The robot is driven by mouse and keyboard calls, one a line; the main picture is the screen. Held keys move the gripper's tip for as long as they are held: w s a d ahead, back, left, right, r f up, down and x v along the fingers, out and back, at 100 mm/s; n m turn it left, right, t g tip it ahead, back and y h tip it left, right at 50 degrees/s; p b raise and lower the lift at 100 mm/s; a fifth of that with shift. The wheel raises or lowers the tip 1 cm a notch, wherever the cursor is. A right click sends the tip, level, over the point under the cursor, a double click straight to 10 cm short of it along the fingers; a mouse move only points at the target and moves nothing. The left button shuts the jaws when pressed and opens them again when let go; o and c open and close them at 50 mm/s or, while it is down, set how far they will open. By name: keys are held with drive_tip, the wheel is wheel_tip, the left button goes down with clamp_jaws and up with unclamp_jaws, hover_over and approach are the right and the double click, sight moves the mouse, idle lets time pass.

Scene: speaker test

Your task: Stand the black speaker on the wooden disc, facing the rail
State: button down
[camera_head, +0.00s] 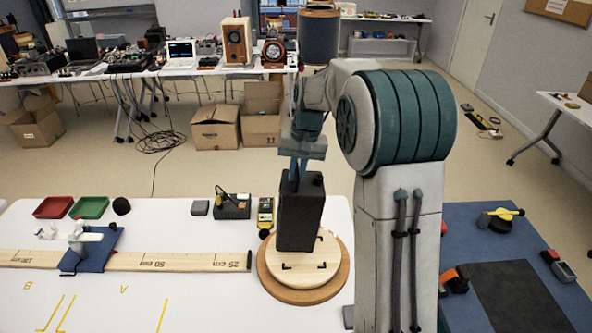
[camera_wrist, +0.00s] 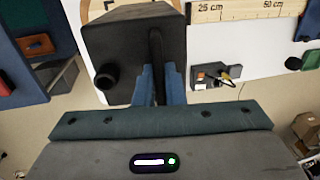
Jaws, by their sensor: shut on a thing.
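The black speaker (camera_head: 300,218) hangs upright from my gripper (camera_head: 299,178), which is shut on its top. In the head view its lower end overlaps the wooden disc (camera_head: 300,274); I cannot tell whether it touches. The pale disc bears black corner marks and lies on a wider brown round base (camera_head: 330,290). The wooden rail (camera_head: 190,261), marked in centimetres, ends just left of the disc. In the wrist view the speaker (camera_wrist: 130,45) fills the upper left between blue fingers, with a round black knob on its near side. Its front face cannot be made out in the head view.
A blue slider block (camera_head: 92,250) sits across the rail. Behind stand a yellow meter (camera_head: 265,213), a dark box with a yellow-handled tool (camera_head: 232,206), and red (camera_head: 53,207) and green (camera_head: 90,207) trays. Yellow marks lie on the white table's front left. A blue bench (camera_head: 480,235) is right.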

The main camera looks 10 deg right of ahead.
sight(310, 184)
drive_tip(key=shift+f+b, duration=2.05)
drive_tip(key=shift+f, duration=0.95)
drive_tip(key=shift+s+d+f, duration=0.1)
drive_tip(key=shift+s+d, duration=0.2)
drive_tip(key=shift+d, duration=0.5)
drive_tip(key=shift+s+d+f, duration=0.1)
drive_tip(key=shift+s+d, duration=0.2)
drive_tip(key=shift+d, duration=0.45)
drive_tip(key=c, duration=1.4)
unclamp_jaws()
drive_tip(key=shift+w, duration=0.1)
drive_tip(key=shift+c, duration=0.2)
